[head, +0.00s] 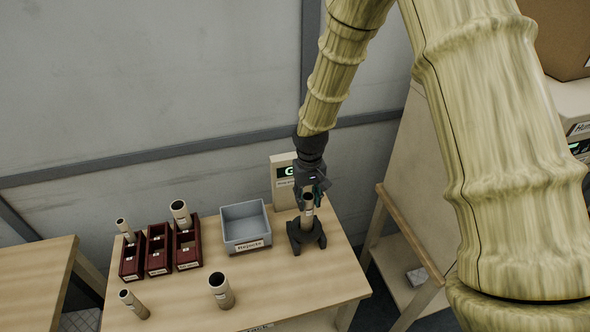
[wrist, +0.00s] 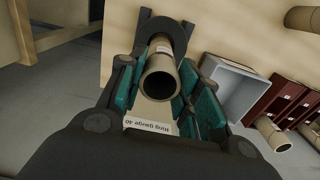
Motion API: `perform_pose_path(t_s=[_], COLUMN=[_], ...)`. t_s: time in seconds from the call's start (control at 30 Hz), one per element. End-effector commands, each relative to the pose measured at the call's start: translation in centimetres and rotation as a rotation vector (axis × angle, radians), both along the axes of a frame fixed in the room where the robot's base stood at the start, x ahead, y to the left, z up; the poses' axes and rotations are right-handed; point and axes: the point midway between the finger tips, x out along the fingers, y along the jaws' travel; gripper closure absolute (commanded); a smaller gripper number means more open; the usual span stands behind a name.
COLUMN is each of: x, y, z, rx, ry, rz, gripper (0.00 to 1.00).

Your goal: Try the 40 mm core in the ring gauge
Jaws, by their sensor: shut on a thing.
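A tan cardboard core (head: 307,212) stands upright between the fingers of my gripper (head: 313,192), which is shut on it. The core also shows in the wrist view (wrist: 159,82), its open top end towards the camera and green finger pads on both sides. The dark ring gauge (head: 306,238) is directly below the core at the table's right part. It also shows in the wrist view (wrist: 176,33), beyond the core, with a "Ring gauge 40" label (wrist: 150,126) nearby. The core's lower end meets the gauge in the picture; I cannot tell how deep it sits.
A grey "Rejects" bin (head: 246,245) stands left of the gauge. Dark red bins (head: 158,264) stand further left, with cores in the outer two. Two loose cores (head: 221,291) (head: 133,304) stand near the front. A display box (head: 283,184) stands behind the gauge.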

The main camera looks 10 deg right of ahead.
Motion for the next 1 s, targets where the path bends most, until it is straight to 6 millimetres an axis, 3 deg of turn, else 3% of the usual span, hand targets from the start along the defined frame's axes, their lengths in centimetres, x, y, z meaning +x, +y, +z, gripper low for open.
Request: perform_pose_path(t_s=[1.0], x=[0.0], y=[0.0], z=[3.9], rx=[0.0], ry=[-0.001], rz=[0.001], gripper=[0.8])
